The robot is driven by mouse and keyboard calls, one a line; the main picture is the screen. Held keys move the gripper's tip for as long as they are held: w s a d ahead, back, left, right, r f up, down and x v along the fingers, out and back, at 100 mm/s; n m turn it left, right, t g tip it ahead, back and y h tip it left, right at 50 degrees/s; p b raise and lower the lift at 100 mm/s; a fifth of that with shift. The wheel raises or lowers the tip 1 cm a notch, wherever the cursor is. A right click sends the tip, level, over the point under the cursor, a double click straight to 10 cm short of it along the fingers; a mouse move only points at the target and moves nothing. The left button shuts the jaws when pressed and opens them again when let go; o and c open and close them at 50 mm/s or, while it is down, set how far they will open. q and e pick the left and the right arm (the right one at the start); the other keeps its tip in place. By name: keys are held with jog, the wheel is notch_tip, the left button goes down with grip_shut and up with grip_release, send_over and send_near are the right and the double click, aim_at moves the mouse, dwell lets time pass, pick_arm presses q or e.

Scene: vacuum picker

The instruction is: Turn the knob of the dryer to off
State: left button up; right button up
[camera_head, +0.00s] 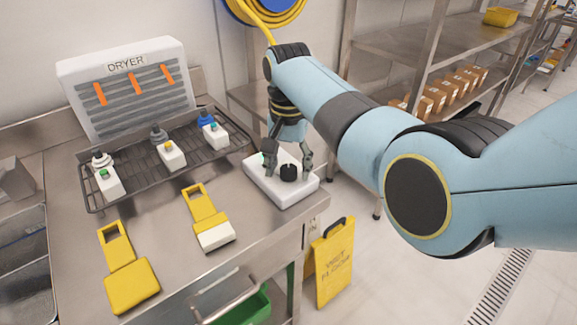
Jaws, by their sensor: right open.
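The dryer (128,88) is a white panel with grey slats, orange strips and the word DRYER, standing at the back of the steel counter. A white control box (283,194) lies near the counter's right edge. It has a black round knob (288,173) on top and a small green spot at its left. My right gripper (286,168) points down over this box with its fingers apart, one on each side of the knob. I cannot tell whether the fingers touch the knob. The knob's exact setting is too small to read. My left gripper is not in view.
A dark wire rack (137,182) holds several small white devices with coloured buttons. Two yellow tools (131,286) (207,209) lie in front of it. A yellow floor sign (334,262) stands beside the counter. Steel shelves (440,50) with boxes are behind my right arm.

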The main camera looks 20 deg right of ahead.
jog(key=shift+f, duration=0.2)
jog(key=shift+c, duration=0.2)
jog(key=c, duration=1.1)
